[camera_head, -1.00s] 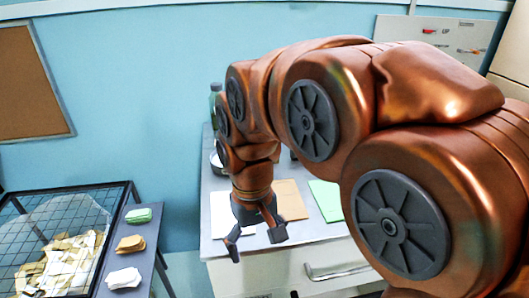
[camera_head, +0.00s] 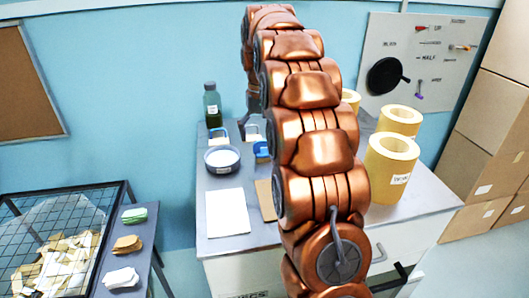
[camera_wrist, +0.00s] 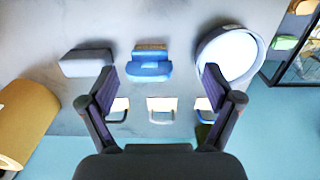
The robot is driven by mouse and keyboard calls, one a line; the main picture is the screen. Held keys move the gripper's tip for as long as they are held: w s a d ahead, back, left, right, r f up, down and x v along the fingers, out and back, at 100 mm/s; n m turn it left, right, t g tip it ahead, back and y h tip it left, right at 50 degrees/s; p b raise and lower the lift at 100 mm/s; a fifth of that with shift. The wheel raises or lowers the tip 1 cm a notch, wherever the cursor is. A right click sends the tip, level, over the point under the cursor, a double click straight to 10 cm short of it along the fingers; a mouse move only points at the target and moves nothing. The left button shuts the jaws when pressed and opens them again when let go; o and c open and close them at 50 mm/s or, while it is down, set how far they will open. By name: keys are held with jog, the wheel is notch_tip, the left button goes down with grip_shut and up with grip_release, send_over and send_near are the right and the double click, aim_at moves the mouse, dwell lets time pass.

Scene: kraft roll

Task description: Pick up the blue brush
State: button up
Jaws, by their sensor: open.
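The blue brush (camera_wrist: 150,70) lies on the grey table in the wrist view, in the upper middle. In the head view the blue brush (camera_head: 262,150) shows just right of the round bowl, partly hidden by my arm. My gripper (camera_wrist: 159,78) is open and empty, with its two fingers apart in the picture to the left and right of the brush. In the head view my gripper is mostly hidden behind my arm at the back of the table.
The bowl (camera_wrist: 230,55) is close to the right finger. A grey block (camera_wrist: 87,63) lies left of the brush. Several small handled pieces (camera_wrist: 162,104) lie below it in the wrist view. A green bottle (camera_head: 212,105) and yellow rolls (camera_head: 392,165) stand on the table. White paper (camera_head: 227,212) lies in front.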

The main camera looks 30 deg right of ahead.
aim_at(264, 142)
jog(key=shift+w+d+f, duration=0.15)
jog(key=shift+w+d, duration=0.25)
jog(key=shift+d, duration=0.25)
jog(key=shift+w+d+f, duration=0.1)
jog(key=shift+w+d, duration=0.3)
jog(key=shift+d, duration=0.25)
jog(key=shift+f+p, duration=0.35)
jog(key=shift+f, duration=0.5)
jog(key=shift+w+d+f+p, duration=0.15)
jog(key=shift+f+p, duration=0.55)
jog(key=shift+f, duration=0.8)
jog(key=shift+w+a+f+p, duration=0.1)
jog(key=shift+w+f+p, duration=0.15)
jog(key=shift+f+p, duration=0.8)
jog(key=shift+f+b, duration=0.4)
jog(key=shift+b, duration=0.05)
jog(key=shift+c, duration=0.3)
jog(key=c, duration=1.2)
